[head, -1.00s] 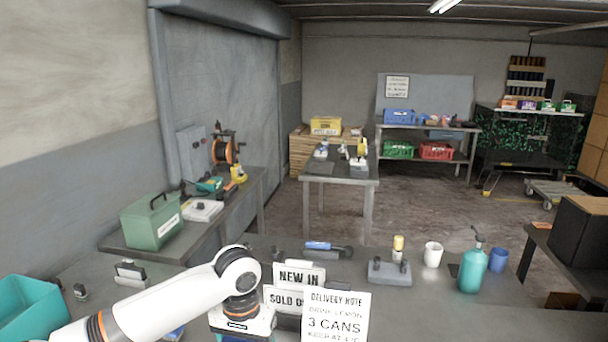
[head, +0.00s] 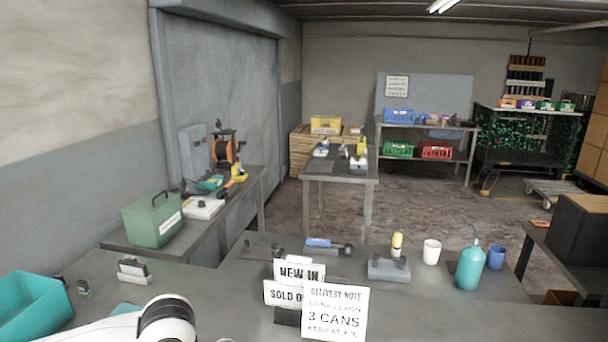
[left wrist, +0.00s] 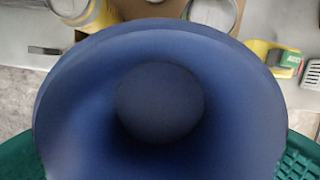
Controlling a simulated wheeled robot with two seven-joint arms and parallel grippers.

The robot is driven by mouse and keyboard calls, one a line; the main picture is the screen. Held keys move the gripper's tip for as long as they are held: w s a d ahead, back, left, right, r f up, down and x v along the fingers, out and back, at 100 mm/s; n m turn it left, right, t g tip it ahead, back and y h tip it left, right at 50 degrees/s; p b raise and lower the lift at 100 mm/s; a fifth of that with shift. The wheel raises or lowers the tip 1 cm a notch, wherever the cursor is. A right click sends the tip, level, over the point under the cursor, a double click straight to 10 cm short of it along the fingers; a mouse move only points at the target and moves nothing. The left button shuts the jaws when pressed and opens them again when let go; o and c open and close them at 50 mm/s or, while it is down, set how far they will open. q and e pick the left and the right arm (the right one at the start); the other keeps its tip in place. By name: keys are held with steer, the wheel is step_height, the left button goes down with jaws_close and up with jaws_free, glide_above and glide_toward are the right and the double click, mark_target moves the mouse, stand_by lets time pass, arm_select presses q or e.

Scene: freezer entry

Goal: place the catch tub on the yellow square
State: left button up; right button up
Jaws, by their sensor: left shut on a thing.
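A round blue tub (left wrist: 75,105) with a dark round middle fills most of the left wrist view, close to the camera. I take it to be the catch tub, held in my left gripper. The gripper's fingers are hidden, so where they grip it does not show. In the head view only my white left arm shows at the bottom edge; its gripper is below the frame. I see no yellow square in either view. My right gripper is in neither view.
Green perforated crate walls (left wrist: 302,158) show behind the tub. Cans (left wrist: 88,14) and a yellow-green tool (left wrist: 288,60) lie beyond it. In the head view, a delivery note (head: 335,312), small signs (head: 290,270), a teal bin (head: 32,308) and a teal bottle (head: 470,268) stand on the near table.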

arm_select(q)
steer(key=s, duration=0.1)
steer(key=s+a, duration=0.1)
steer(key=s, duration=0.1)
steer(key=shift+s+a, duration=0.25)
steer(key=shift+s, duration=0.05)
steer(key=f+b, duration=0.3)
steer(key=b, duration=0.1)
steer(key=f+b, duration=0.1)
steer(key=f, duration=0.1)
steer(key=shift+s+f+b, duration=0.25)
steer(key=shift+f+b, duration=0.05)
steer(key=shift+b, duration=0.1)
steer(key=shift+w+r, duration=0.1)
